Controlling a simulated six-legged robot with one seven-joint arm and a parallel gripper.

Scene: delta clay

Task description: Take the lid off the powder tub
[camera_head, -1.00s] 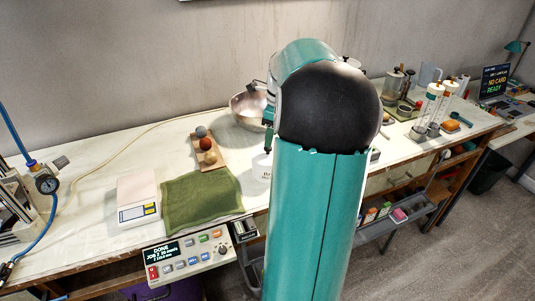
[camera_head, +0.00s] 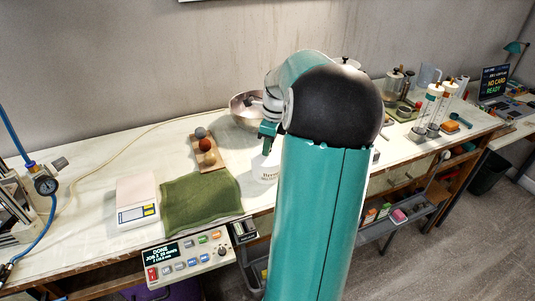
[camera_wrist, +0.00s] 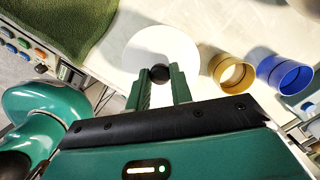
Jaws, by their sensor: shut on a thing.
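The powder tub (camera_head: 267,174) is white with dark lettering and stands on the bench to the right of the green cloth, partly hidden by my arm. Its lid (camera_wrist: 150,44) is a round white disc with a small black knob (camera_wrist: 160,73) in the wrist view. My gripper (camera_wrist: 161,76) is shut on the knob, with one finger on each side. It also shows above the tub in the head view (camera_head: 267,147). The tub's body is hidden under the lid in the wrist view. I cannot tell whether the lid is seated or raised.
A brass ring (camera_wrist: 231,73) and a blue ring (camera_wrist: 284,76) stand right of the lid. The green cloth (camera_head: 201,200), a scale (camera_head: 138,203) and a board with balls (camera_head: 208,157) lie to the left. A metal bowl (camera_head: 241,110) stands behind.

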